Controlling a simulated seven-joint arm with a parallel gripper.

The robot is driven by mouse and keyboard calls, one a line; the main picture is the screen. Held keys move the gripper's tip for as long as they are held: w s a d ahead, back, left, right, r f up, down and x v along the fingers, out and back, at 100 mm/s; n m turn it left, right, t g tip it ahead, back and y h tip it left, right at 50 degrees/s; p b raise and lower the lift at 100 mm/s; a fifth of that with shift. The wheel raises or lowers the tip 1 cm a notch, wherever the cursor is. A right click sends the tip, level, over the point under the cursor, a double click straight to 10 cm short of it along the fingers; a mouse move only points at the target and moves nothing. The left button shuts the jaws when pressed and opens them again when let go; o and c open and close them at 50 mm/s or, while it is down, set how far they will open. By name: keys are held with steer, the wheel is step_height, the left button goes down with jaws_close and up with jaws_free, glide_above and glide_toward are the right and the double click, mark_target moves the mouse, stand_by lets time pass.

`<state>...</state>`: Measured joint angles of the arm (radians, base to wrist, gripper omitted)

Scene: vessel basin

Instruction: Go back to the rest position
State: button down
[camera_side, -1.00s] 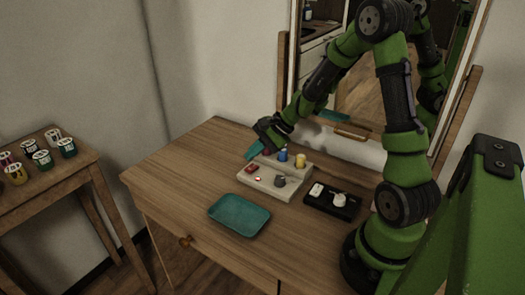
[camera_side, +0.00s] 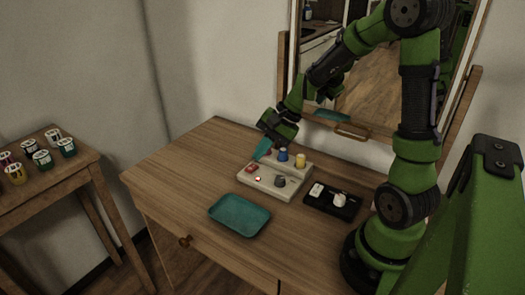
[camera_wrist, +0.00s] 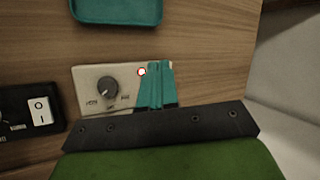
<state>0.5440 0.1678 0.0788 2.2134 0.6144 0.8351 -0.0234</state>
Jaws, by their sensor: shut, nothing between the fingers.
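My gripper (camera_side: 261,150) has teal fingers that are shut with nothing between them. In the side view it hangs, tilted, above the left back part of a pale control panel (camera_side: 270,187). In the wrist view the shut fingers (camera_wrist: 157,82) cover part of the same panel (camera_wrist: 88,78), beside a small lit round indicator with a red rim (camera_wrist: 142,72). The panel also carries a grey knob (camera_wrist: 107,88), a red switch (camera_side: 252,169), a blue button (camera_side: 283,155) and a yellow one (camera_side: 300,160).
A teal tray (camera_side: 240,230) lies in front of the panel on the wooden table (camera_side: 165,180). A black box (camera_side: 318,207) with a white rocker switch and a white knob is to the right. A mirror (camera_side: 350,85) stands behind. A side table at left holds several small cups (camera_side: 42,158).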

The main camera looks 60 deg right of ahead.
steer(key=s+a+r+n+t+h, duration=0.2)
steer(key=s+a+r+n, duration=0.8)
steer(key=s+r, duration=0.2)
steer(key=shift+s+a+r+n, duration=0.2)
steer(key=shift+r+n, duration=0.2)
steer(key=shift+r, duration=0.2)
